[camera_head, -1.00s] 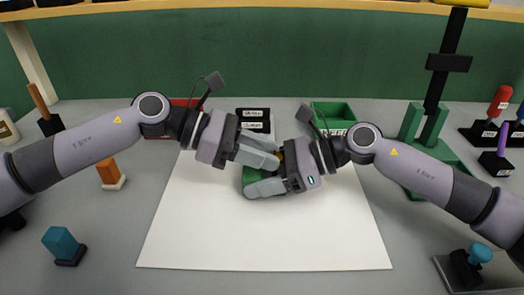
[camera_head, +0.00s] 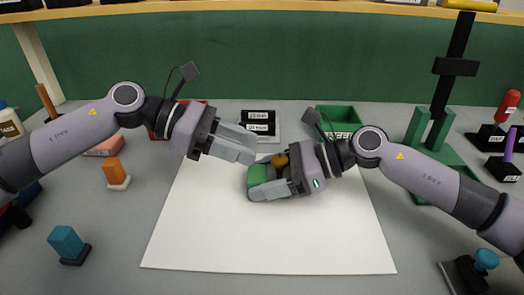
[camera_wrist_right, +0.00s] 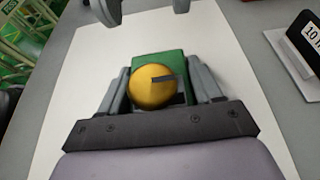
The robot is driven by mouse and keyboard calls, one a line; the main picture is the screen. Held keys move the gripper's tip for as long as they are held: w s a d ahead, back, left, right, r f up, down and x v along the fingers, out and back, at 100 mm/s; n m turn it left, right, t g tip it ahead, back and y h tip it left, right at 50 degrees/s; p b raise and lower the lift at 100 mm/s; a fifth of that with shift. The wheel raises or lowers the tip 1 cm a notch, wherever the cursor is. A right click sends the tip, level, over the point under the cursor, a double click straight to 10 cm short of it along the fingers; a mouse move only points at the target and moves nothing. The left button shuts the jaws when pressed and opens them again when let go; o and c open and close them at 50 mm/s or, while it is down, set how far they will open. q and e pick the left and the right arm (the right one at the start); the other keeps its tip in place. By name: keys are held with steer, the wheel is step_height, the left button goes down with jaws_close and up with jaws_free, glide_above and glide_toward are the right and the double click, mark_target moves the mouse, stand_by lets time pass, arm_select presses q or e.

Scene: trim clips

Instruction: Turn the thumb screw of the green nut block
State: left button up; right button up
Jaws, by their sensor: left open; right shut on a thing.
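The green nut block (camera_head: 257,174) is above the white sheet (camera_head: 200,235), between the fingers of my right gripper (camera_head: 268,178), which is shut on it. In the right wrist view the block (camera_wrist_right: 163,63) sits between both fingers of the right gripper (camera_wrist_right: 163,88). The yellow thumb screw (camera_wrist_right: 152,88), a round knob with a dark line across its right half, faces that camera. The screw also shows small in the head view (camera_head: 280,160). My left gripper (camera_head: 240,146) is open, up and left of the block, apart from it. Whether the block touches the sheet is hard to tell.
A red bin (camera_head: 160,132) and a green bin (camera_head: 338,117) stand at the back, with dark labelled blocks (camera_head: 258,122) between them. A green stand with a black post (camera_head: 440,125) is at right. Orange (camera_head: 114,172) and teal (camera_head: 66,243) pieces stand left. The sheet's front is clear.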

arm_select(q)
steer(key=v, duration=0.7)
arm_select(e)
steer(key=o, duration=1.3)
steer(key=shift+c, duration=0.2)
